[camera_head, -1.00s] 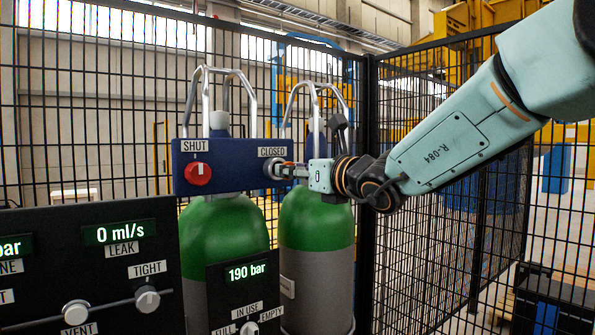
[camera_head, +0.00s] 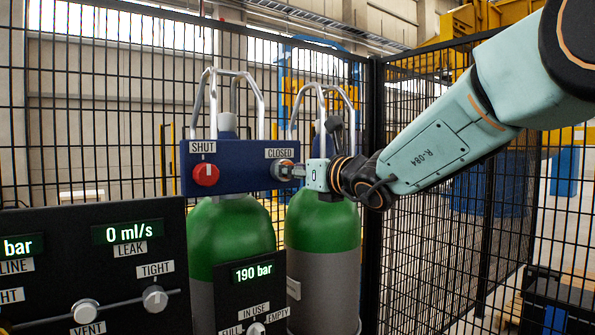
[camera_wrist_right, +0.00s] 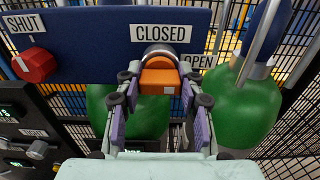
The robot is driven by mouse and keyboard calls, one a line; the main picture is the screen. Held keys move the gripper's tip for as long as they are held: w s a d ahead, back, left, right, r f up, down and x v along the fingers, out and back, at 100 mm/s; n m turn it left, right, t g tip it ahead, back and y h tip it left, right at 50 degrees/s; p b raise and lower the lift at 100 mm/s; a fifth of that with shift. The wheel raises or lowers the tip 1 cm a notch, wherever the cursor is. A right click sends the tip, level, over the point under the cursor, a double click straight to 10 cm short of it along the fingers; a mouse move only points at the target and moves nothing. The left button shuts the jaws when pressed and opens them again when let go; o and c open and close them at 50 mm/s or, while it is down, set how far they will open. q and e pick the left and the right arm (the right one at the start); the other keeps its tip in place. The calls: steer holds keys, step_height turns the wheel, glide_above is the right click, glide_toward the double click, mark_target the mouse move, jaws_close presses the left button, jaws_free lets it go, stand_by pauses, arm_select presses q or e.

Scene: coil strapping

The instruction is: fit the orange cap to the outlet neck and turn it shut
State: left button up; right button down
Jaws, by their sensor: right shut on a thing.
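The orange cap (camera_wrist_right: 160,78) is between the fingertips of my right gripper (camera_wrist_right: 158,84), which is shut on it. The cap sits at the metal outlet neck (camera_wrist_right: 160,51), directly under the CLOSED label; its inner side is hidden, so I cannot tell how far it is on. In the head view the right gripper (camera_head: 297,171) reaches in from the right to the neck (camera_head: 278,170) at the right end of the blue block (camera_head: 240,178). Only a little orange (camera_head: 287,163) shows there. My left gripper is not in view.
A red knob (camera_head: 205,174) under SHUT is on the block's left. Two green-topped cylinders (camera_head: 231,235) (camera_head: 322,225) with metal guards stand below and behind. A black panel (camera_head: 95,265) reading 0 ml/s is at lower left. Black mesh fencing (camera_head: 430,270) closes the back and right.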

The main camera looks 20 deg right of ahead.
steer(key=c, duration=1)
jaws_free()
steer(key=shift+w+f, duration=0.1)
steer(key=shift+w, duration=0.15)
steer(key=shift+o, duration=1.2)
steer(key=shift+s, duration=0.1)
steer(key=v, duration=0.7)
steer(key=shift+s, duration=0.35)
